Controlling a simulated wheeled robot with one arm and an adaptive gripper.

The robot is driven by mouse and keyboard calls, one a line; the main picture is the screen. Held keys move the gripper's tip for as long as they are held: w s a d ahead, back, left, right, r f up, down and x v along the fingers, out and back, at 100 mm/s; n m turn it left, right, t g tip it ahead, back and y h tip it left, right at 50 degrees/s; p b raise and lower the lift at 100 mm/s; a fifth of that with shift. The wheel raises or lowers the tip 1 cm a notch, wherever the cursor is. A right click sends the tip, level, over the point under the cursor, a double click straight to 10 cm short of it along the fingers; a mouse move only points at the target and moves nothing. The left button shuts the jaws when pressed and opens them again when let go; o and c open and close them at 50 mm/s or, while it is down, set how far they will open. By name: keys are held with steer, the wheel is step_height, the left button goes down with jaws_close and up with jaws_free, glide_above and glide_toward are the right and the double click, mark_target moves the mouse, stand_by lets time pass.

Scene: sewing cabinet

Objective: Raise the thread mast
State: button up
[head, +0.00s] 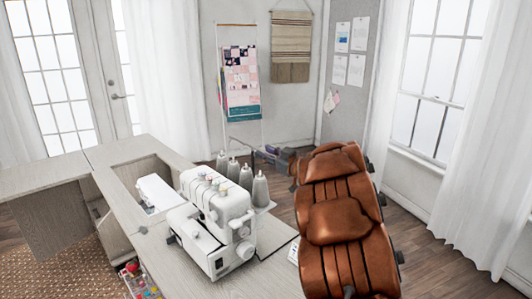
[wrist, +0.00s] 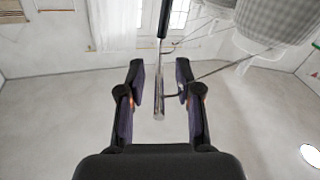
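A white overlock machine (head: 214,215) stands on the cabinet top in the head view, with several grey thread cones (head: 246,177) behind it. My gripper (head: 262,154) is beyond the cones, at the end of my brown arm. In the wrist view my gripper (wrist: 161,84) is open. A slim rod, apparently the thread mast (wrist: 159,100), dark above and silver below, shows between its two fingers. Clear gaps appear on both sides of the rod, so no grip shows. Thin wires run from near the rod toward large pale cones at upper right. Depth between rod and fingers is hard to judge.
The cabinet top (head: 117,152) has an open well with a white object (head: 157,193) in it. A clear box of colourful items (head: 140,281) is below at the front. A quilt (head: 242,84) hangs behind, and a curtained window is at the right.

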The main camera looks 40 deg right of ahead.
steer(key=shift+w, duration=0.3)
jaws_close()
stand_by(0.6)
